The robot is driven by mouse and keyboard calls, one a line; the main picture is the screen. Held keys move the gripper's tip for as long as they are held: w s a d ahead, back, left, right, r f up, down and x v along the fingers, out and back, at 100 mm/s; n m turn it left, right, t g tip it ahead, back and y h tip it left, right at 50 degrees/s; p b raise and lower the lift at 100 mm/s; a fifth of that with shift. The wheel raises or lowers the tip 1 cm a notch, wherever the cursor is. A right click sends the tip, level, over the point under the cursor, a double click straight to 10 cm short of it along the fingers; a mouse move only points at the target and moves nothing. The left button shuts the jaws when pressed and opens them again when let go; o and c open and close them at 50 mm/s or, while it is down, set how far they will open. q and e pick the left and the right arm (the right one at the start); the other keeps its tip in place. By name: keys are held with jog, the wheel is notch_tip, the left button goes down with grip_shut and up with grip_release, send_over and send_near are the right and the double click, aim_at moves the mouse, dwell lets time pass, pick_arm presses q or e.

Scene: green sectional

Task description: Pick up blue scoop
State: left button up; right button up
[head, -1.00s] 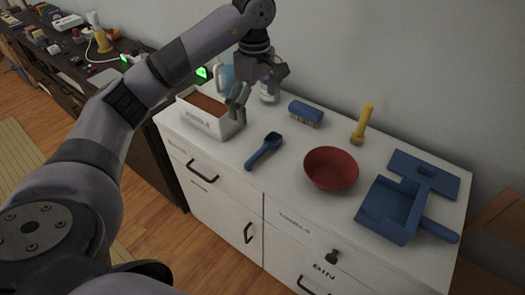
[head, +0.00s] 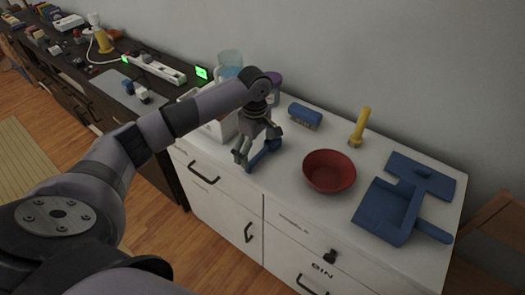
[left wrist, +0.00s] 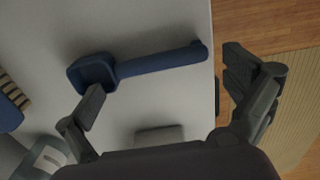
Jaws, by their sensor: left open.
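The blue scoop (head: 266,152) lies on the white cabinet top, left of the red bowl, partly hidden by my left gripper in the head view. In the left wrist view the scoop (left wrist: 155,63) shows its square cup at left and its handle pointing right. My left gripper (head: 257,149) is open and points down over the scoop. In the left wrist view its fingers (left wrist: 165,70) are spread wide, one near the cup and one beyond the handle's end. The gap between them is empty, and I cannot tell its exact height above the scoop. My right gripper is not in view.
A red bowl (head: 329,172), blue brush (head: 305,116), yellow-handled tool (head: 360,127) and blue dustpan (head: 388,212) stand or lie to the right. A white container (head: 219,127) is behind my arm. The cabinet top (head: 285,207) is clear in front of the bowl.

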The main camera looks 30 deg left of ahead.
aim_at(256, 155)
pick_arm(q)
jog(key=shift+f, duration=0.95)
jog(key=c, duration=0.7)
jog(key=shift+r, duration=0.1)
notch_tip(256, 155, up, 20)
jog(key=b, duration=0.1)
